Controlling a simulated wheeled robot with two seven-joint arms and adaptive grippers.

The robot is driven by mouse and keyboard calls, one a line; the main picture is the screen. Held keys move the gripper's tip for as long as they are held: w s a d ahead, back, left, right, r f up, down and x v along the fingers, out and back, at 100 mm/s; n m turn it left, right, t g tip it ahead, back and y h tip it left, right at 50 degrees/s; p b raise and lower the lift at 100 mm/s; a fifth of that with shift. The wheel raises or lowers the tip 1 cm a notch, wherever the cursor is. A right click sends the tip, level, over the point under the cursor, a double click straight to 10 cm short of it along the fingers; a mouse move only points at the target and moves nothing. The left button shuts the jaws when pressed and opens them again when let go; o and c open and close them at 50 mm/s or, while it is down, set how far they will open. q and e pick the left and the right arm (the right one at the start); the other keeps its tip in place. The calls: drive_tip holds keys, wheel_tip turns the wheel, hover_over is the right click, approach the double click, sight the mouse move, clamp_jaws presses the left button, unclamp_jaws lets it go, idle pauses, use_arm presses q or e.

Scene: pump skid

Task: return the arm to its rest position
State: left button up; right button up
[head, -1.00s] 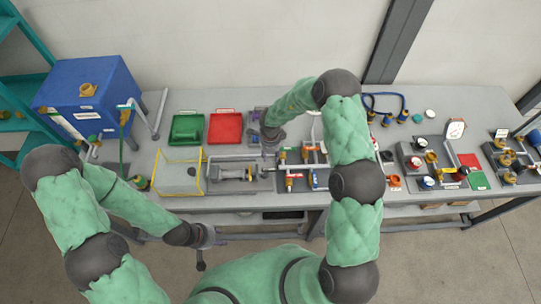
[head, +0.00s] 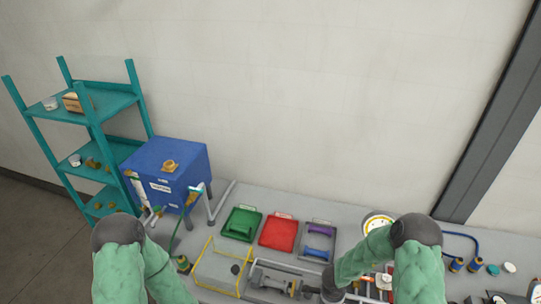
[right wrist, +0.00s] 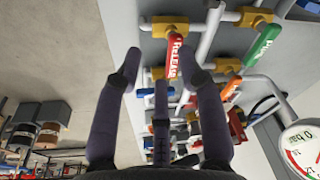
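My right arm enters at the lower right of the head view, with its elbow over the back of the bench. Its dark wrist is near the right end of the pump assembly, at the bottom edge. A red valve handle marked "RELEASE" (right wrist: 174,54) lies beyond the fingertips, close to the right one in the picture. My left arm is at the lower left of the head view. Its gripper is outside the frame.
Green (head: 242,223), red (head: 279,233) and grey (head: 305,250) trays lie on the bench; the grey one holds purple and blue parts. A blue tank (head: 190,160) and teal shelf (head: 140,115) stand left. A gauge (right wrist: 302,150), pipes and valves crowd the right wrist view.

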drive_tip(key=s+a+n+g+y, duration=0.1)
drive_tip(key=s+a+n+y, duration=0.2)
drive_tip(key=s+a+n, duration=0.5)
drive_tip(key=s+a+n+y, duration=0.3)
drive_tip(key=s, duration=0.8)
wheel_tip(320, 180, down, 28)
drive_tip(key=w+a+b, duration=0.1)
drive_tip(key=a+b, duration=0.1)
drive_tip(key=b, duration=2.8)
drive_tip(key=shift+w+n, duration=0.35)
drive_tip(key=shift+n, duration=0.05)
